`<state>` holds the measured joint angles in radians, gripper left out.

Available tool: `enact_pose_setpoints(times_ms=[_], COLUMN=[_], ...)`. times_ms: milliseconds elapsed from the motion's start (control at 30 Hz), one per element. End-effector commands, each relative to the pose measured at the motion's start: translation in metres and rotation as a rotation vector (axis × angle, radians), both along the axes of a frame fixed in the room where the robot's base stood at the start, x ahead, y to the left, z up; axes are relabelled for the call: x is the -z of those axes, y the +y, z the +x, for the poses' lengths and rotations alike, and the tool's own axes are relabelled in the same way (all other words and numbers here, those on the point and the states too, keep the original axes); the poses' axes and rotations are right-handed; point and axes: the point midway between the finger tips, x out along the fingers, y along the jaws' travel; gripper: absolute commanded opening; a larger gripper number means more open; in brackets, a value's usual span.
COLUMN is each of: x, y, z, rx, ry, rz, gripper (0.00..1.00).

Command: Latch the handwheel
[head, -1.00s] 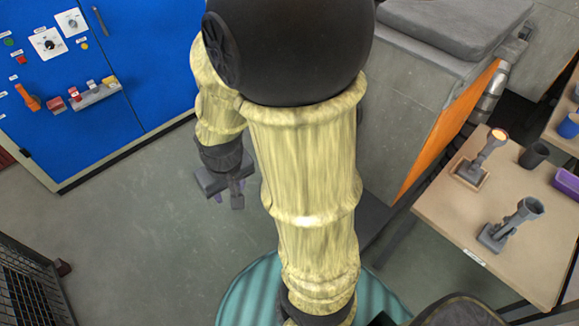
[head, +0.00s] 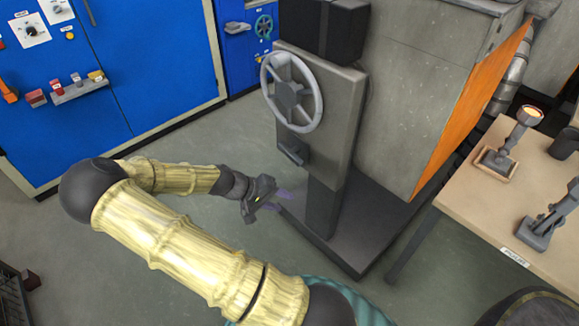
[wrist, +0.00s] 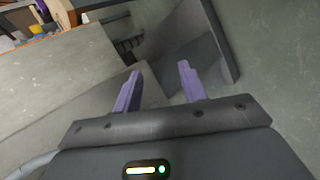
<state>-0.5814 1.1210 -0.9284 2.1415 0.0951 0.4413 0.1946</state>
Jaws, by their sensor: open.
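A grey spoked handwheel (head: 316,83) is mounted upright on a grey panel (head: 338,125) on a post in the head view. A small dark lever-like part (head: 292,151) sticks out of the panel below the wheel. My gripper (head: 282,201) is in front of the post, lower than the wheel and the lever and apart from both. Its two purple fingers are spread and empty; they also show in the wrist view (wrist: 160,69). The handwheel cannot be clearly made out in the wrist view.
The post stands on a dark base plate (head: 360,235). A grey machine with an orange side (head: 470,115) is behind it. A table (head: 475,210) with tools stands at the right. Blue cabinets (head: 150,60) stand at the back left. The floor left of the post is clear.

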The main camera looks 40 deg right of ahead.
Motion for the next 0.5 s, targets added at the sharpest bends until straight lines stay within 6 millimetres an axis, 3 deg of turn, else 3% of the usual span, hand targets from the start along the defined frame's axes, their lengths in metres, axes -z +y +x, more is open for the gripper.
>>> enact_pose_setpoints(times_ms=[33, 267, 500], x=[0.02, 0.035, 0.036], y=[-0.008, -0.028, -0.009], z=[0.007, 0.05, 0.109], rx=[-0.018, -0.117, -0.278], ry=[0.007, -0.015, -0.081], rz=[-0.068, -0.368, -0.663], gripper=[0.42, 0.42, 0.42])
